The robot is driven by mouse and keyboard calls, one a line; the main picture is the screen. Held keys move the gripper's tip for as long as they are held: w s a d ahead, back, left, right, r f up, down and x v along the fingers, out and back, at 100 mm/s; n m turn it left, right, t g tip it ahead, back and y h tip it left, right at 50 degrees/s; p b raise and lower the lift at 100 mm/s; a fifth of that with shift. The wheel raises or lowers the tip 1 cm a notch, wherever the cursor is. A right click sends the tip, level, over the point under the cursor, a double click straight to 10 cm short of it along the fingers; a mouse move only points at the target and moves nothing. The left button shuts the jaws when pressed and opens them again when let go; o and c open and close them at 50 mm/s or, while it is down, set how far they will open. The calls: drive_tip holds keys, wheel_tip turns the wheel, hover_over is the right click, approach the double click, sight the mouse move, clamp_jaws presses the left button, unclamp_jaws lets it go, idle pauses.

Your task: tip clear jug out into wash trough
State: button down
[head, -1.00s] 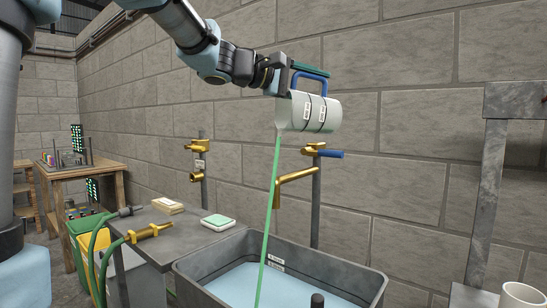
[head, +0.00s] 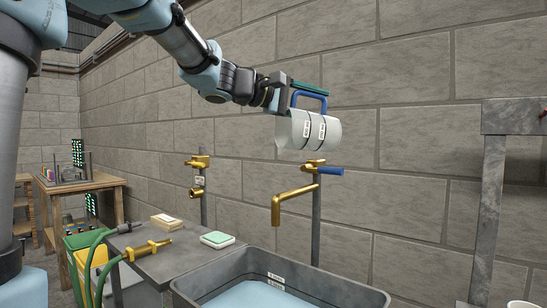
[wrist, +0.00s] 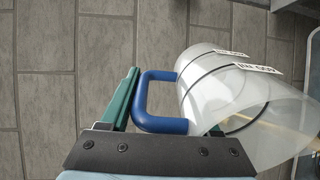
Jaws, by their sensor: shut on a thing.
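The clear jug (head: 314,131) has dark bands, white labels and a blue handle. It lies tipped on its side in the air above the wash trough (head: 300,279), mouth toward the left in the head view. No stream leaves it. In the wrist view the jug (wrist: 225,95) looks empty as far as I can see into it. My gripper (head: 305,90) is shut on the blue handle; its green-edged fingers also show in the wrist view (wrist: 128,100). The grey trough holds pale blue liquid; its near part is cut off by the frame.
Brass taps stand behind the trough, one with a blue lever (head: 328,171), below the jug. A grey post frame (head: 490,200) and white cup (head: 520,304) are at right.

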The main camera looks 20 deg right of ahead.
sight(336, 120)
drive_tip(key=shift+d+r+y+p, duration=0.3)
drive_tip(key=shift+d+r+p, duration=0.1)
drive_tip(key=shift+p, duration=0.5)
drive_tip(key=d+f+p, duration=0.1)
drive_tip(key=p, duration=0.1)
drive_tip(key=d+f+y+p, duration=0.1)
drive_tip(key=p, duration=0.2)
drive_tip(key=shift+d+f+y, duration=0.2)
drive_tip(key=shift+d+y, duration=0.1)
drive_tip(key=shift+d, duration=0.05)
drive_tip(key=shift+f, duration=0.15)
drive_tip(key=d+y+p, duration=0.1)
drive_tip(key=p, duration=0.3)
drive_tip(key=d+f+y+p, duration=0.1)
drive_tip(key=y+p, duration=0.1)
drive_tip(key=p, duration=0.3)
drive_tip(key=shift+f+p, duration=0.2)
drive_tip(key=shift+p, duration=0.1)
drive_tip(key=shift+p, duration=0.5)
